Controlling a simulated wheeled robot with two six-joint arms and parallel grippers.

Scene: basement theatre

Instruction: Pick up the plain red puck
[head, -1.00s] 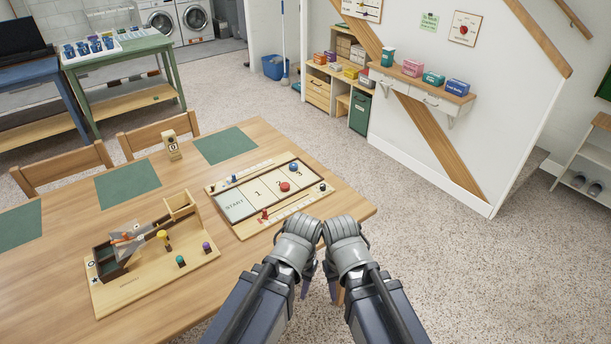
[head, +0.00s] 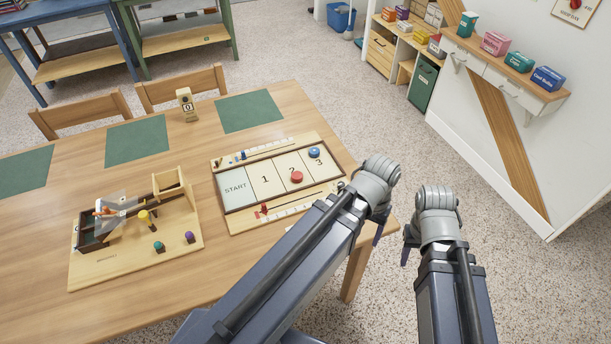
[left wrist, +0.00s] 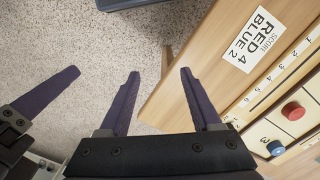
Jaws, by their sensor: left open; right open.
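A red puck (head: 296,177) lies on the space marked 2 of a wooden board game (head: 236,203) on the table. It looks plain, and it also shows at the right of the left wrist view (left wrist: 293,111). A blue puck (head: 314,152) lies just beyond it on the board. My left gripper (head: 379,236) is open and empty at the table's right edge, right of the board and apart from the puck. Its two fingers show in the left wrist view (left wrist: 159,74). My right gripper (head: 406,256) is open and empty over the floor, right of the table.
A wooden toy (head: 92,271) with coloured pegs stands left of the board. Green mats (head: 137,142) and a small block with a dial (head: 187,105) lie farther back on the table. Two chairs stand behind it. Floor at the right is clear.

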